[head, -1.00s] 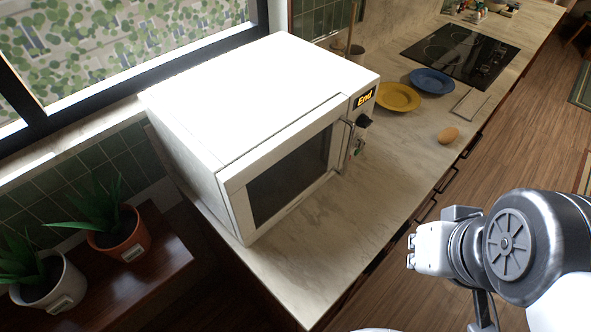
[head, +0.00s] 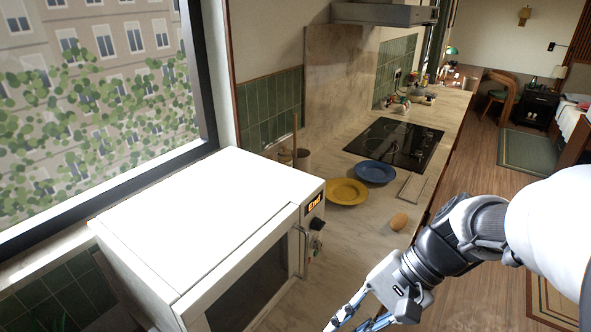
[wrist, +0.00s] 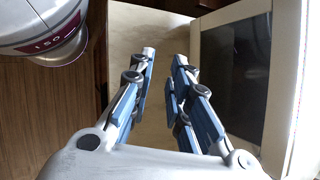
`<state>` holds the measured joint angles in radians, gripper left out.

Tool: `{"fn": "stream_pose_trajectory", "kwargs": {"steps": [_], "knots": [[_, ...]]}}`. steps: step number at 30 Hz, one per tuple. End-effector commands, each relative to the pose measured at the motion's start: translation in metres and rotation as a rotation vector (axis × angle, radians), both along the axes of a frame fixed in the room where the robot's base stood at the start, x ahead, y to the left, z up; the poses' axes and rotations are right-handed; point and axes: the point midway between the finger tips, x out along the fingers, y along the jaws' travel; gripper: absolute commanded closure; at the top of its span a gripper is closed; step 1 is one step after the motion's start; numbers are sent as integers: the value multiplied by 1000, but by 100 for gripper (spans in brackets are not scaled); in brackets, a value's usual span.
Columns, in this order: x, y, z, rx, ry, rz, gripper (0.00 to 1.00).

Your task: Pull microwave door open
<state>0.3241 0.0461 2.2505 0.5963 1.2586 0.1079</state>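The white microwave (head: 200,222) stands on the counter at the lower left of the head view. Its door (head: 262,282) looks shut, with a dark window and a handle (head: 304,252) at the right edge beside the control panel. The panel's display (head: 314,203) reads "End". In the wrist view the microwave door's window (wrist: 232,62) and pale frame are at the right. My gripper (wrist: 160,65) is open and empty, in front of the door and apart from it. In the head view my gripper (head: 350,318) is at the bottom edge, partly cut off.
A yellow plate (head: 346,192), a blue plate (head: 375,172) and a brown egg-like item (head: 399,221) lie on the counter right of the microwave. A black cooktop (head: 396,143) is behind them. Open wooden floor (head: 470,180) lies to the right.

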Motion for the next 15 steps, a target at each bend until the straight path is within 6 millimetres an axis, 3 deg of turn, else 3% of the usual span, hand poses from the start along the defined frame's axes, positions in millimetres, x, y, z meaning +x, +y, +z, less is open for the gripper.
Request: {"fn": "stream_pose_trajectory", "kwargs": {"steps": [8,15], "knots": [[74,-18,-24,425,293,-374,83],[131,-65,-60,781,449,-678,83]]}}
